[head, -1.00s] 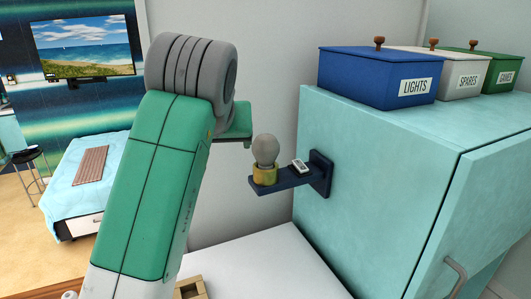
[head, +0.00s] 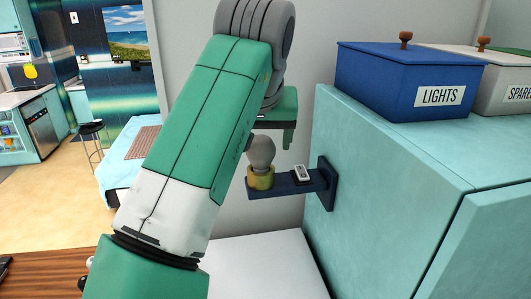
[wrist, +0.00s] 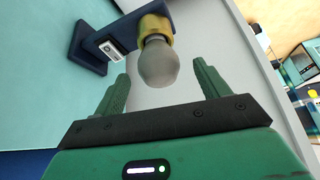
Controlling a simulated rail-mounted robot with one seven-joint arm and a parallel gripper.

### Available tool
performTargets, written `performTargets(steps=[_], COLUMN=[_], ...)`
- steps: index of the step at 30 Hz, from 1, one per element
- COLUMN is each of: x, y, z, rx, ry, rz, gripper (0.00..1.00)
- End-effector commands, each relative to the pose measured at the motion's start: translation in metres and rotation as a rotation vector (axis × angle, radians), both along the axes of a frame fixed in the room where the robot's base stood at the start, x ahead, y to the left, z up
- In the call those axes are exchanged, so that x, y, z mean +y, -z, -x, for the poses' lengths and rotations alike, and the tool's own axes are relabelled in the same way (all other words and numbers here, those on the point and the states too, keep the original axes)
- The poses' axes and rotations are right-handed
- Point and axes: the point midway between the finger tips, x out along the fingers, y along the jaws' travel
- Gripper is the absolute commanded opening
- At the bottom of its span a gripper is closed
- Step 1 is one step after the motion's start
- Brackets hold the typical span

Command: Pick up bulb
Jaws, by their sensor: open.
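The bulb (head: 261,152) is a grey-white globe standing upright in a yellow holder (head: 260,179) on a dark blue wall bracket (head: 296,181). In the wrist view the bulb (wrist: 158,64) lies ahead of my gripper (wrist: 161,82), roughly centred between its two green fingers. The fingers are apart and nothing is held. The bulb's rounded end points toward the gripper palm in that view. In the head view my arm hides most of the gripper and passes close to the bulb's left side.
A small white switch-like device (head: 302,174) sits on the bracket beside the bulb. The bracket is fixed to a turquoise cabinet (head: 390,190). A blue LIGHTS box (head: 400,80) and a pale SPARES box (head: 500,85) stand on top. A white surface (head: 265,265) lies below.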

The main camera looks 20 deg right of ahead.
Motion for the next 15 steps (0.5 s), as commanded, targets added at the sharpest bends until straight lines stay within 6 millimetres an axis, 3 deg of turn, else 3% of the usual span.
performTargets(steps=[4, 10, 15], x=[-0.002, -0.009, -0.012], y=[0.005, 0.035, 0.047], z=[-0.004, -0.020, -0.025], rx=[0.000, 0.001, 0.000], ry=[0.000, -0.001, -0.001], rz=[-0.001, -0.001, 0.000], gripper=[0.74, 0.74, 0.74])
